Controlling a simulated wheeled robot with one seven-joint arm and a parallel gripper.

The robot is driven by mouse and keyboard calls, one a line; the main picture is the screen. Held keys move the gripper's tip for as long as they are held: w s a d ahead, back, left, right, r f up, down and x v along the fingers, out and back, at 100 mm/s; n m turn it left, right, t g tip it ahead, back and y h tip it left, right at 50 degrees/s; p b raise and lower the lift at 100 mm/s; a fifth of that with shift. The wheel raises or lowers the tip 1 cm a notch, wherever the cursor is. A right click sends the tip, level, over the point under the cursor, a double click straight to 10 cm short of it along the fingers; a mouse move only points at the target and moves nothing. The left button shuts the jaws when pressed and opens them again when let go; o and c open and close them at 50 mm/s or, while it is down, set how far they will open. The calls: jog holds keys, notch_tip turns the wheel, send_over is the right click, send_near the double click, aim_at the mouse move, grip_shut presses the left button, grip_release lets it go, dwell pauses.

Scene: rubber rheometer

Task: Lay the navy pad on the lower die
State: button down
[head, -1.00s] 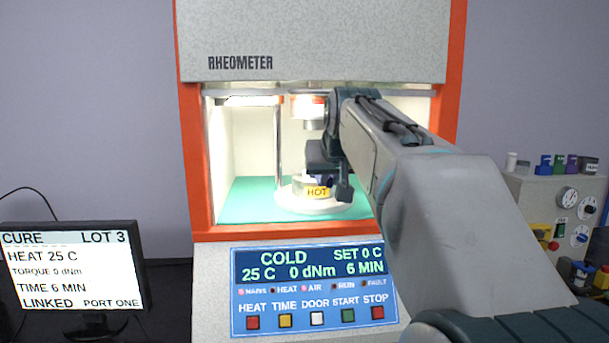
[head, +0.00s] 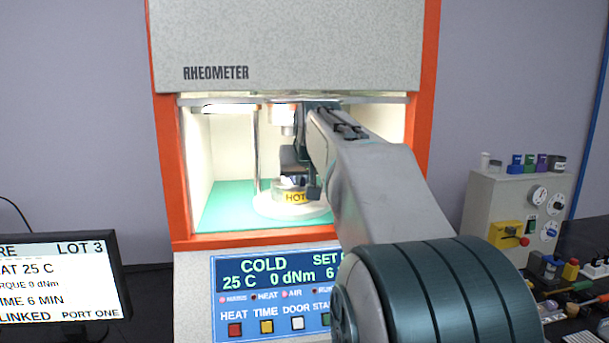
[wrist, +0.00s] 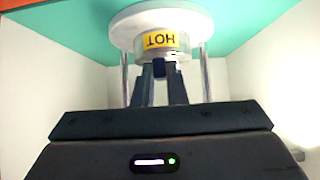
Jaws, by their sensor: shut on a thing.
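The lower die (head: 279,193) is a pale round block with a yellow HOT label, on a white round base (head: 290,211) inside the open rheometer chamber. In the wrist view the die (wrist: 190,48) appears upside down, just beyond my fingers. My gripper (wrist: 159,72) is shut on the small dark navy pad (wrist: 158,69), which shows between the fingertips. In the head view my gripper (head: 297,172) is right above the die and hides part of it. I cannot tell whether the pad touches the die.
The upper die (head: 280,118) hangs above, close to my wrist. Metal posts (head: 256,150) and the orange door frame (head: 173,170) bound the chamber. The teal chamber floor (head: 222,205) is clear at the left. A grey control box (head: 490,215) stands at right.

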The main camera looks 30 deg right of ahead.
jog(key=shift+w+d+r+p, duration=0.1)
jog(key=shift+w+d+p, duration=0.15)
jog(key=shift+w+p, duration=0.5)
jog(key=shift+w+d+f+p, duration=0.1)
jog(key=shift+w+d+p, duration=0.2)
jog(key=shift+w, duration=0.75)
jog(key=shift+w+d+r+p, duration=0.1)
jog(key=shift+w+d+p, duration=0.1)
jog(key=shift+w+p, duration=0.55)
jog(key=shift+w+f+b, duration=0.25)
jog(key=shift+f+b, duration=0.8)
jog(key=c, duration=1.4)
grip_release()
jog(key=shift+s, duration=0.1)
